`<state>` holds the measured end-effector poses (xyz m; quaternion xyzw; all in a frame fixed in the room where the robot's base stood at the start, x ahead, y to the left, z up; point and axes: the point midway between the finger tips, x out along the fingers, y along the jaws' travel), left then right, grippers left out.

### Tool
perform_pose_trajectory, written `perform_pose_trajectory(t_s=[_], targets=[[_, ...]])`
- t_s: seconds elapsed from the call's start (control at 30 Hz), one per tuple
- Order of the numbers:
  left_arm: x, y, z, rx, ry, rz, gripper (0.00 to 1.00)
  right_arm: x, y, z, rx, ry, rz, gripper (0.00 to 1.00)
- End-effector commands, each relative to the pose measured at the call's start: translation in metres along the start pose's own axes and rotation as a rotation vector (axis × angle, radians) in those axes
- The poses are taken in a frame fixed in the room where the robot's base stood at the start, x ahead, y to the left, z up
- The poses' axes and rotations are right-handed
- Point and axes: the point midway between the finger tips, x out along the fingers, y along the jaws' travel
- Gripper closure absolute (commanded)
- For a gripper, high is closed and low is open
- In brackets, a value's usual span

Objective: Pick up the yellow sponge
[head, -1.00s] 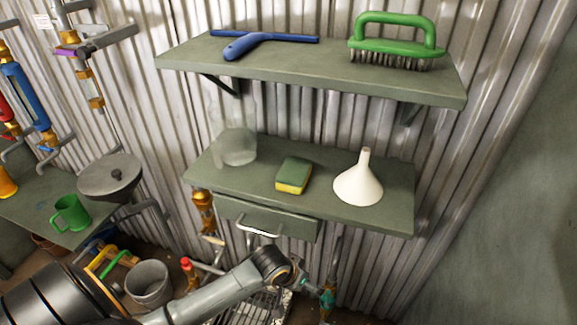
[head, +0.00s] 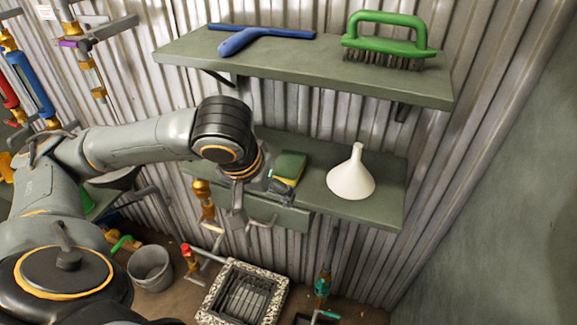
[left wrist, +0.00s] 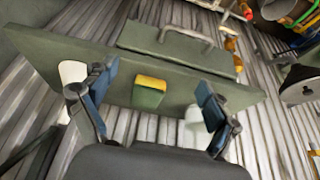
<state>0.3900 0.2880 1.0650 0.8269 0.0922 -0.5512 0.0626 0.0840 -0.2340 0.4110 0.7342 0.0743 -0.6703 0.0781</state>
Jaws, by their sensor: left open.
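The yellow sponge (head: 290,166), with a green face and a yellow edge, lies on the lower grey-green shelf (head: 385,190), left of a white funnel. My left gripper (head: 264,200) is at the shelf's front edge, just in front of the sponge and partly covering it in the head view. In the left wrist view the sponge (left wrist: 149,94) shows between the two open blue-padded fingers of the gripper (left wrist: 158,77), further off, with nothing held. Whether a finger touches the shelf edge cannot be told. My right gripper is not in view.
The white funnel (head: 351,177) stands close to the sponge's right. A clear jar (left wrist: 193,128) stands on its other side, hidden by my arm in the head view. A green brush (head: 388,42) and blue squeegee (head: 250,36) lie on the shelf above.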

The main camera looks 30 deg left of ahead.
Motion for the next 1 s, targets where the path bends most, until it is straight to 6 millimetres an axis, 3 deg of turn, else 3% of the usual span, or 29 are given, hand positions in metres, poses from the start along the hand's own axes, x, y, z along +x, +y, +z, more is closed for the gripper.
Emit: perform_pose_trajectory(t_s=[0.13,0.5,0.83,1.0], targets=[[0.003,-0.003,-0.017,-0.018,-0.003,-0.007,0.12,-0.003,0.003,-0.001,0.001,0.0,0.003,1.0],[0.032,-0.004,-0.087,-0.014,-0.002,-0.006,0.12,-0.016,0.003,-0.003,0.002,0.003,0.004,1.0],[0.044,-0.004,-0.112,-0.012,-0.002,-0.006,0.12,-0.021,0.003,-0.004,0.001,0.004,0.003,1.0],[0.075,-0.004,-0.109,-0.011,-0.005,-0.007,0.12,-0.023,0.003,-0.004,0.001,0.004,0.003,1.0]])
